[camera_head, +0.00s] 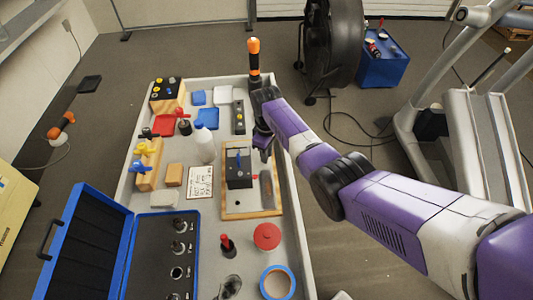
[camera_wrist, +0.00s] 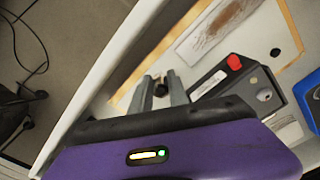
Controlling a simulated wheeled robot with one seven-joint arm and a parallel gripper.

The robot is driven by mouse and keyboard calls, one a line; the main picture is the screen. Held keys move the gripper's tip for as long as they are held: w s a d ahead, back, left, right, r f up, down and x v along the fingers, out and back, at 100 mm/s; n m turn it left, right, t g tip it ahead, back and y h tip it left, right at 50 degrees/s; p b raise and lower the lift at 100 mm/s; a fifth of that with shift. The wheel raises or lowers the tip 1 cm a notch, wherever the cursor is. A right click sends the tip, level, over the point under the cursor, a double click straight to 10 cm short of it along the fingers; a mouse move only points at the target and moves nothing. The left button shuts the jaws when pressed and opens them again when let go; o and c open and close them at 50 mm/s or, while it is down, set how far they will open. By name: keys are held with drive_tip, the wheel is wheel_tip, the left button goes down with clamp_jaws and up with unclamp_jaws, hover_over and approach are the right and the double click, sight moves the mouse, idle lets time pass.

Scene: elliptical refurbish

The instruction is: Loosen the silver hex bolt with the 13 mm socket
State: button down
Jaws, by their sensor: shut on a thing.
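My gripper (camera_head: 262,142) points down over the upper right part of a wood-edged board (camera_head: 232,213) on the bench. In the wrist view its two grey fingers (camera_wrist: 162,90) are closed around a small dark round piece (camera_wrist: 161,88); I cannot tell whether it is a socket. An open blue case (camera_head: 128,240) at the lower left holds several silver sockets (camera_head: 179,226) in black foam; their size labels are too small to read. I cannot make out the silver hex bolt in either view.
A dark box (camera_head: 238,169) with a red button (camera_wrist: 234,62) stands on the board, close to my gripper. A rusty-marked plate (camera_head: 267,190) lies beside it.

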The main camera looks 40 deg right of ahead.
drive_tip(key=shift+f+b, duration=0.5)
drive_tip(key=shift+f, duration=0.05)
idle(1.0)
idle(0.9)
drive_tip(key=n, duration=0.4)
drive_tip(key=shift+r, duration=0.1)
drive_tip(key=shift+r+p, duration=0.65)
drive_tip(key=shift+r, duration=0.75)
drive_tip(key=shift+r, duration=3)
drive_tip(key=shift+d, duration=0.1)
